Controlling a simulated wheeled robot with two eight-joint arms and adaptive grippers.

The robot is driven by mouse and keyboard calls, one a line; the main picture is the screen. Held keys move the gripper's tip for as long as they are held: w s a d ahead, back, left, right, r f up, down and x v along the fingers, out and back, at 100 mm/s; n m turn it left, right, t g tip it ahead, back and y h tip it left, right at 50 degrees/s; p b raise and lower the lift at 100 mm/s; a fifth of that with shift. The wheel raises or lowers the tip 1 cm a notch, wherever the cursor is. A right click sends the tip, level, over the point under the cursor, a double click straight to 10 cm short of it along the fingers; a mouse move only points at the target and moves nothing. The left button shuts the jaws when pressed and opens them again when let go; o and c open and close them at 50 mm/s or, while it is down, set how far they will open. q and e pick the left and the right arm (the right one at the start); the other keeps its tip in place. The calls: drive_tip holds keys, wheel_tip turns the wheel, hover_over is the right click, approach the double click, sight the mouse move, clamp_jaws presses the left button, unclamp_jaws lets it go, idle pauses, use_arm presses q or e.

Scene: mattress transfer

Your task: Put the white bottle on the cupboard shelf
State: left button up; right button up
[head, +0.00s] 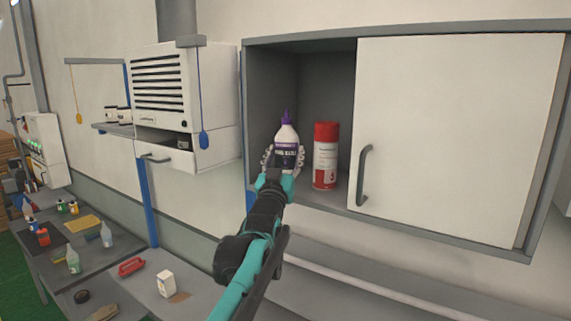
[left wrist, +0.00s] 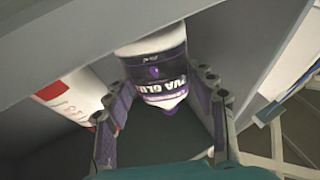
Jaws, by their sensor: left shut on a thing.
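The white bottle (head: 286,147) has a purple cap and a dark purple label and is upright at the open left part of the cupboard. My left gripper (head: 283,168) is shut around its lower body. In the left wrist view the bottle (left wrist: 155,62) is between the two fingers of the gripper (left wrist: 165,105), with its base toward the grey shelf edge. The cupboard shelf (head: 310,194) is grey and lies under and beside the bottle; whether the bottle's base touches it is hidden by the gripper. My right gripper is out of view.
A red and white spray can (head: 325,156) stands on the shelf just right of the bottle. A white sliding door (head: 455,140) with a grey handle covers the cupboard's right part. A white vented unit (head: 170,95) hangs at left. Lower tables (head: 75,275) hold several bottles and boxes.

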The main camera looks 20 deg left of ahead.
sight(285, 167)
use_arm(q)
wheel_tip(285, 167, down, 2)
drive_tip(key=shift+f, duration=0.2)
drive_tip(key=shift+w+a+f, duration=0.1)
drive_tip(key=shift+w+f, duration=0.15)
drive_tip(key=shift+f, duration=0.05)
drive_tip(key=shift+s, duration=0.15)
drive_tip(key=shift+f, duration=0.1)
drive_tip(key=o, duration=1.3)
drive_tip(key=shift+o, duration=1)
